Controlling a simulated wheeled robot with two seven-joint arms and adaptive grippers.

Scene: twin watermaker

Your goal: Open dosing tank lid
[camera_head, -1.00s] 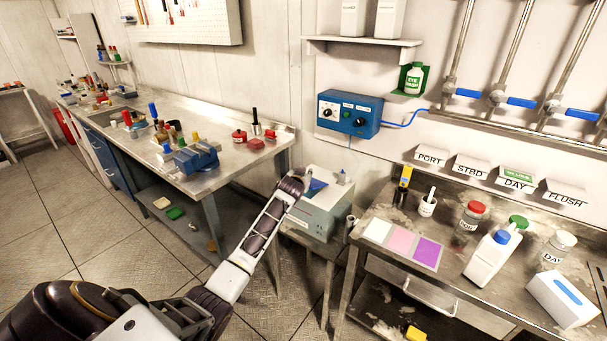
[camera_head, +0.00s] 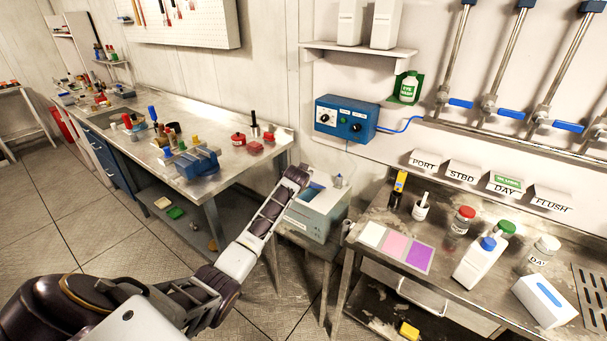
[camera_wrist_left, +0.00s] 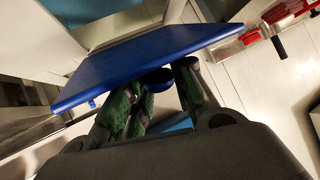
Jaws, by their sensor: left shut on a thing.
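The dosing tank (camera_head: 322,212) is a pale grey box on a low stand between the two benches. Its top shows a bluish opening (camera_head: 312,191), partly behind my left arm. The blue lid (camera_wrist_left: 150,55) fills the middle of the left wrist view, tilted beside the tank's pale rim (camera_wrist_left: 125,18). My left gripper (camera_wrist_left: 160,88) is shut on the lid's round blue knob (camera_wrist_left: 155,79), with green-padded fingers on either side. In the head view the left gripper is hidden behind the arm's end. My right gripper is not in view.
The left workbench (camera_head: 225,160) carries a blue vise (camera_head: 197,163). A blue control box (camera_head: 346,119) is on the wall above the tank.

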